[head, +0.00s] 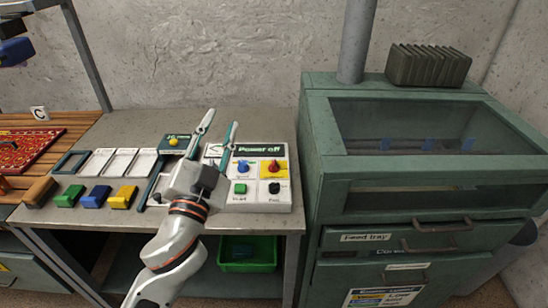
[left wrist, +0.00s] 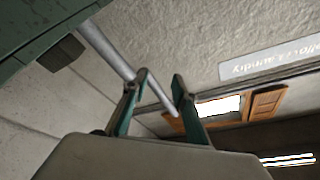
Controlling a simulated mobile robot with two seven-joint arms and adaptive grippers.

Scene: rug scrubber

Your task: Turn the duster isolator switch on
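A white control panel (head: 258,199) stands on the grey bench, with a "Power off" display (head: 260,149) at its top. A red knob on a yellow plate (head: 274,168) is at its right, looking like an isolator switch; its small label is unreadable. A blue knob (head: 242,167) is left of it, with a green button (head: 239,188) and a black knob (head: 274,187) below. My left gripper (head: 218,125) is open and empty, in front of the panel's left part, hiding some of it. In the left wrist view its fingers (left wrist: 155,82) stand apart with nothing between. My right gripper is not in view.
A green cabinet machine (head: 325,140) with a glazed front and feed tray (head: 366,237) stands right of the bench.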

